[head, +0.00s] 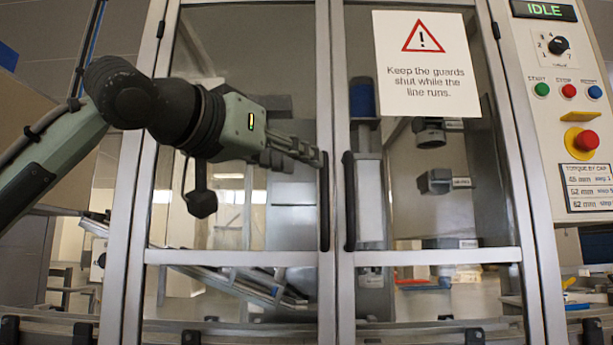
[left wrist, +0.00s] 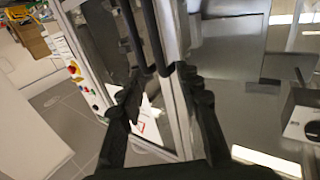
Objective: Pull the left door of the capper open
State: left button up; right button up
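The capper's left door (head: 235,225) is a glass pane in a grey metal frame, and it looks shut in line with the right door. Its black vertical handle (head: 324,200) is on its right edge; the handle also shows in the left wrist view (left wrist: 155,35). My left gripper (head: 308,154) reaches from the left across the left door, its fingertips by the upper part of this handle. In the left wrist view the fingers (left wrist: 158,84) are spread apart, with the handle's end close to the right fingertip. Whether they touch I cannot tell. My right gripper is out of view.
The right door (head: 430,258) has its own black handle (head: 349,200) close beside the left one, and a warning sign (head: 425,63). A control panel (head: 565,110) with buttons and an IDLE display stands at the right. Conveyor parts run along the bottom.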

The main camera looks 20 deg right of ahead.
aim_at(322, 171)
pick_arm(q)
jog(key=x, duration=0.6)
jog(key=shift+w+d+p, duration=0.15)
jog(key=shift+d+p, duration=0.15)
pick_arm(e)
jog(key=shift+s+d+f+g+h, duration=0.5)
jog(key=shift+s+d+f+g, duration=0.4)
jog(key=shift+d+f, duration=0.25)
pick_arm(q)
grip_shut()
